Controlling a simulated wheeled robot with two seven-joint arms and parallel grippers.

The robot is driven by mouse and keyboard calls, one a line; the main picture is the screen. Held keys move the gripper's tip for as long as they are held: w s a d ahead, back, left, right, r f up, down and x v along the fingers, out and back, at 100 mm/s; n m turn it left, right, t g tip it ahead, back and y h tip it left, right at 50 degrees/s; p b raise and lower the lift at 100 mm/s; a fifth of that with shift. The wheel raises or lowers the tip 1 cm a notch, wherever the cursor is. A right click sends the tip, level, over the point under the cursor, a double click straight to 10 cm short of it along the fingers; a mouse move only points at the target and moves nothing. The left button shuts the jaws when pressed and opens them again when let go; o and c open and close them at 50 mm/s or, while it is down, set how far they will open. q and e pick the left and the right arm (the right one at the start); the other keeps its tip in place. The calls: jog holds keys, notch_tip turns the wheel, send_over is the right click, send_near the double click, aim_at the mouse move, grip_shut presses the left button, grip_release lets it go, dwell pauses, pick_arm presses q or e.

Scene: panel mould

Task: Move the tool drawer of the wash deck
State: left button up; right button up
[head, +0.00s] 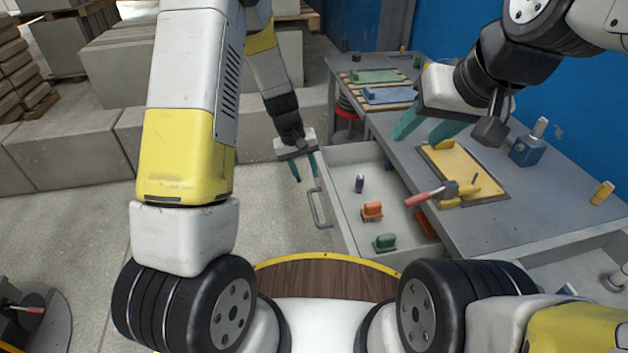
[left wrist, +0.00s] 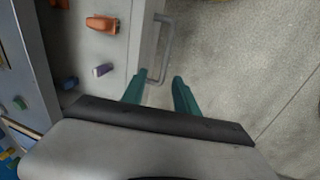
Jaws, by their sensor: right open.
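The tool drawer (head: 348,160) of the wash deck (head: 480,212) is pulled out, its grey front and bar handle (head: 318,208) facing left. Inside it stand a purple item (head: 359,183), an orange brush-like item (head: 371,211) and a green one (head: 384,242). My left gripper (head: 305,172) is at the far end of the handle, its teal fingers apart. In the left wrist view the handle (left wrist: 163,48) runs to between the fingertips (left wrist: 158,84); I cannot tell whether they touch it. My right gripper (head: 427,127) is open and empty above the deck.
A yellow board (head: 462,175) is set in the deck top, with a red-handled tool (head: 432,195) at its near edge. Concrete blocks (head: 60,155) line the left. The floor left of the drawer is clear.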

pick_arm(q)
send_near(313, 205)
jog(key=x, duration=0.8)
jog(key=shift+c, duration=0.3)
grip_shut()
dwell(1.1)
